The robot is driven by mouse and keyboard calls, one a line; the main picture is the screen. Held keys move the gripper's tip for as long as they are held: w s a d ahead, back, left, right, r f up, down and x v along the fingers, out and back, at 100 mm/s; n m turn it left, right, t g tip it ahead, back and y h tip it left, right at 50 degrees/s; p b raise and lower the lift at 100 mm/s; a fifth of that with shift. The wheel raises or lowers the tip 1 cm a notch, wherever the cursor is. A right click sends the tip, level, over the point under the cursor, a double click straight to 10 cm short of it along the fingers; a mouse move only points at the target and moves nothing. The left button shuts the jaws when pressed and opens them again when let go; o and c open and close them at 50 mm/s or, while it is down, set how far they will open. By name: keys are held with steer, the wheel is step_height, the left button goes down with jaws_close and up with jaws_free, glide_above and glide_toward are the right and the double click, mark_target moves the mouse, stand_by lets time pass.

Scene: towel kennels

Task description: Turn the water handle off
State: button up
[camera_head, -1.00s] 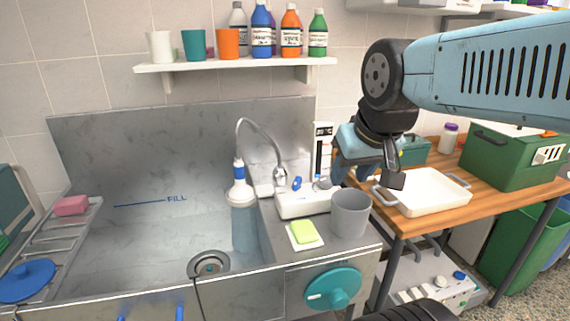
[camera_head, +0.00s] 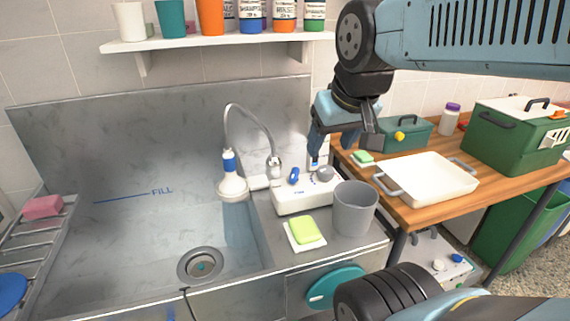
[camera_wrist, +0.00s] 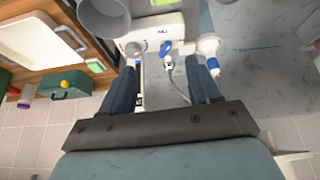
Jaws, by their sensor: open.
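A white control box (camera_head: 290,200) sits on the sink's right ledge, beside the curved metal faucet (camera_head: 250,117). A small blue handle (camera_head: 294,176) stands on the box's left part, with a round grey knob (camera_head: 325,174) to its right. My gripper (camera_head: 332,146) is open and empty above and behind the box, pointing down. In the wrist view, the blue handle (camera_wrist: 166,47) appears beyond and between the spread fingers of my gripper (camera_wrist: 162,70), apart from both. The grey knob (camera_wrist: 138,48) lies near the left finger. Which way the handle is set is too small to tell.
A grey cup (camera_head: 355,208) and a yellow-green sponge (camera_head: 303,230) are in front of the box. A white tray (camera_head: 430,181) and green boxes occupy the wooden table at right. A shelf (camera_head: 200,42) is above.

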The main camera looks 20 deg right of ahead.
steer(key=o, duration=0.6)
steer(key=w+n+g, duration=0.1)
steer(key=w+n, duration=0.1)
steer(key=w, duration=0.1)
steer(key=w+a+n+g+h, duration=0.1)
steer(key=w+n, duration=0.1)
steer(key=w, duration=0.2)
steer(key=w+a+n+g, duration=0.1)
steer(key=w+g, duration=0.1)
steer(key=w, duration=0.2)
steer(key=shift+f+n+h, duration=0.15)
steer(key=shift+n+h, duration=0.25)
steer(key=shift+c, duration=0.2)
steer(key=n+g+h, duration=0.2)
steer(key=n+g, duration=0.2)
steer(key=n, duration=0.2)
glide_toward(294, 171)
steer(key=s+v, duration=0.1)
steer(key=v, duration=0.4)
steer(key=x, duration=1.3)
steer(key=shift+w+f, duration=0.3)
steer(key=c, duration=1)
steer(key=shift+d, duration=0.1)
steer(key=shift+c, duration=0.2)
